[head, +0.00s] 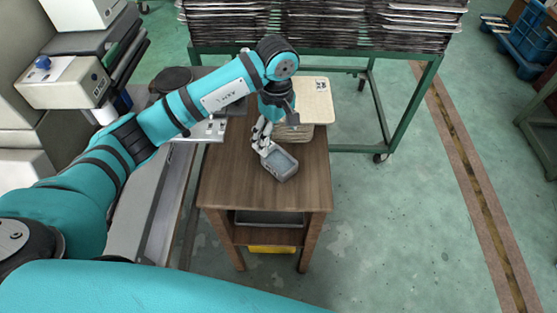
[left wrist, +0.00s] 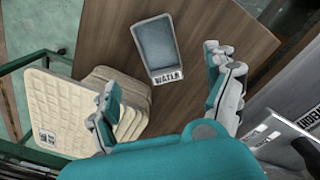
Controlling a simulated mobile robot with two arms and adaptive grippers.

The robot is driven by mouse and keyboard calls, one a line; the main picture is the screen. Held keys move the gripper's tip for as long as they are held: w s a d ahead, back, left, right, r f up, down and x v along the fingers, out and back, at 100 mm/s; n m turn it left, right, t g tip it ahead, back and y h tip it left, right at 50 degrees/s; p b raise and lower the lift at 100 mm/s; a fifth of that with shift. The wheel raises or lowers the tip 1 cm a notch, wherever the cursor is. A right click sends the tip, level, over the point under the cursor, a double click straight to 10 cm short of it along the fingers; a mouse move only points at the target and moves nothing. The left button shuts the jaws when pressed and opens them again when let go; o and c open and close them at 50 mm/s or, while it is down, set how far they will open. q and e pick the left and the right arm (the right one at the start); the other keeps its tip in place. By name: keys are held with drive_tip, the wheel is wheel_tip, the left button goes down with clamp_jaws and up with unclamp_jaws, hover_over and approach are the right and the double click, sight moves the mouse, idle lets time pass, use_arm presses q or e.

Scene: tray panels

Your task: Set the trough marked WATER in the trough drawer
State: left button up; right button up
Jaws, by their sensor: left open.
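The trough marked WATER (left wrist: 157,45) is a small grey open box. In the left wrist view its label faces my gripper. In the head view the trough (head: 280,164) rests on the wooden table top. My left gripper (head: 265,142) is just behind it, pointing down. Its open fingers (left wrist: 162,68) are spread wide on either side of the label end, with nothing held; I cannot tell whether they touch the trough. A grey tray-like compartment (head: 268,219) shows under the table top; I cannot tell whether it is the trough drawer. My right gripper is out of view.
Cream panels (head: 313,100) lie stacked at the table's back right, beside my gripper. The wooden table (head: 235,185) is clear in front. A yellow bin (head: 272,249) is low underneath. A green rack (head: 330,50) stands behind. The floor to the right is free.

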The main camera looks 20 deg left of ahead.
use_arm(q)
hover_over(278, 165)
drive_tip(key=f, duration=0.4)
drive_tip(key=shift+a+f+p, duration=0.3)
drive_tip(key=shift+d+f, duration=0.15)
drive_tip(key=shift+f, duration=0.05)
wheel_tip(278, 165, down, 4)
drive_tip(key=shift+s+d+f+p, duration=0.15)
drive_tip(key=shift+f+p, duration=0.1)
drive_tip(key=shift+p, duration=0.55)
drive_tip(key=shift+f, duration=0.15)
drive_tip(key=c, duration=1.5)
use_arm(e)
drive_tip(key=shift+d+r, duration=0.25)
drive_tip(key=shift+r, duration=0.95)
